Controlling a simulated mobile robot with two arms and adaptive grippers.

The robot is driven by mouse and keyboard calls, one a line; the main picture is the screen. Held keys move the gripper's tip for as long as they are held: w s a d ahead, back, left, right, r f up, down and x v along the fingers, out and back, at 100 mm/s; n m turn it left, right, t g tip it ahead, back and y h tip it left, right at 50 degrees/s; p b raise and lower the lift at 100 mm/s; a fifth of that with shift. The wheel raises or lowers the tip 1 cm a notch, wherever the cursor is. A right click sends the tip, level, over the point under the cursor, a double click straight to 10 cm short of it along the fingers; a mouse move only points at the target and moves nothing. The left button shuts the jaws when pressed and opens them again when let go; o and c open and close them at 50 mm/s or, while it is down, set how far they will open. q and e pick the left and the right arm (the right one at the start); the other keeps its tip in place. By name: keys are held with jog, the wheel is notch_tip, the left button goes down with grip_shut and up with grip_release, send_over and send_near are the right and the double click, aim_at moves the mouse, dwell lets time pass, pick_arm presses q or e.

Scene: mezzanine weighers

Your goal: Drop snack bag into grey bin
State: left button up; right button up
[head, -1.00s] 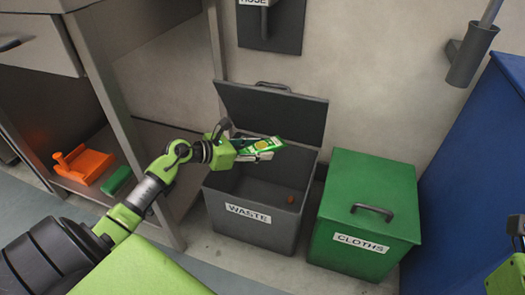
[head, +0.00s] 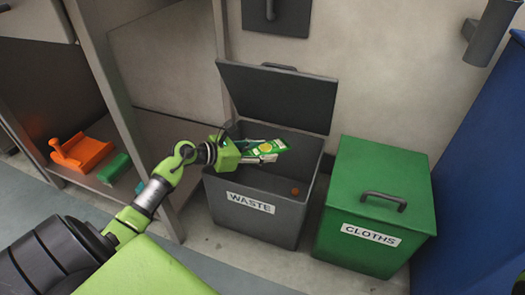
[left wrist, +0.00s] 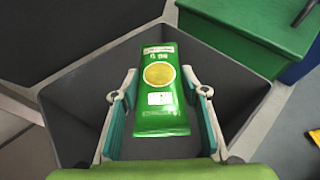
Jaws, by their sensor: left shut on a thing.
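The snack bag (head: 273,147) is green with a yellow disc and a white label; it also shows in the left wrist view (left wrist: 160,98). My left gripper (head: 262,151) is shut on it, with a finger along each side in the left wrist view (left wrist: 161,84). The bag is held over the opening of the grey bin (head: 252,215), labelled WASTE. The bin's dark lid (head: 275,97) stands open at the back.
On the left, a shelf holds an orange object (head: 82,153) and a green block (head: 114,168).

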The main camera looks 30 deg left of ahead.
pick_arm(q)
jog(key=o, duration=1.1)
jog(key=shift+o, duration=0.2)
jog(key=shift+s+a+r, duration=0.15)
jog(key=shift+s+a, duration=0.05)
jog(key=shift+s, duration=0.25)
jog(key=v, duration=0.6)
jog(key=shift+s+a+r, duration=0.1)
jog(key=shift+s+r, duration=0.05)
jog(key=shift+s, duration=0.05)
